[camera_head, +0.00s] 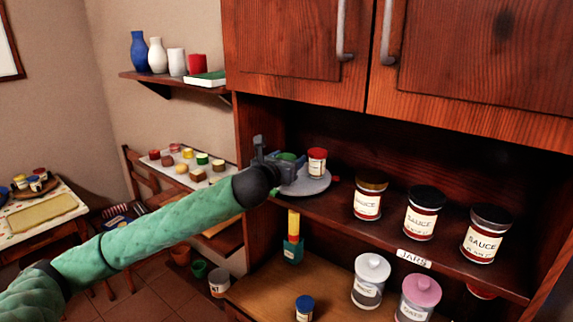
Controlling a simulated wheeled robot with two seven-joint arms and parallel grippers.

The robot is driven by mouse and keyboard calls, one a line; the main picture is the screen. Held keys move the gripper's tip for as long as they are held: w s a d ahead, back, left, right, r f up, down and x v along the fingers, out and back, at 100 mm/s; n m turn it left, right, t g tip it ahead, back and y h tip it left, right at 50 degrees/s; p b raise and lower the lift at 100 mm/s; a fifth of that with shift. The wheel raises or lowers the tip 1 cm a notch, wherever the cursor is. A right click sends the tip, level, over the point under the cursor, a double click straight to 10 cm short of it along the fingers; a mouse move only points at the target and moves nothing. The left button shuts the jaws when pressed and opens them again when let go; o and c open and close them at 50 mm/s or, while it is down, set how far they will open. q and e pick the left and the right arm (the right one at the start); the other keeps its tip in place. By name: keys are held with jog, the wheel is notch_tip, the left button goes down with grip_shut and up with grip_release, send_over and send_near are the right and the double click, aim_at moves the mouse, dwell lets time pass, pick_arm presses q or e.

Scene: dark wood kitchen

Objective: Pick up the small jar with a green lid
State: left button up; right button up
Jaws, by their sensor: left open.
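The small jar with a green lid (287,156) stands on a round grey plate (316,187) at the left end of the cabinet's shelf. My left gripper (273,160) is open and right at the jar, with one finger upright on the left side. I cannot tell whether the fingers touch the jar. My right gripper is not in view.
A red-lidded jar (317,162) stands on the same plate, close right of the green lid. Several sauce jars (421,213) line the shelf farther right. The cabinet's left side wall (249,130) is close to my gripper. Canisters (370,280) stand on the counter below.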

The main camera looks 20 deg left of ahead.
pick_arm(q)
jog(key=shift+w+d, duration=0.1)
jog(key=shift+w, duration=0.4)
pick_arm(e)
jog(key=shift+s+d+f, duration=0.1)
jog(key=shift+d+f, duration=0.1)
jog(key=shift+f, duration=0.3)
pick_arm(q)
jog(key=c, duration=0.9)
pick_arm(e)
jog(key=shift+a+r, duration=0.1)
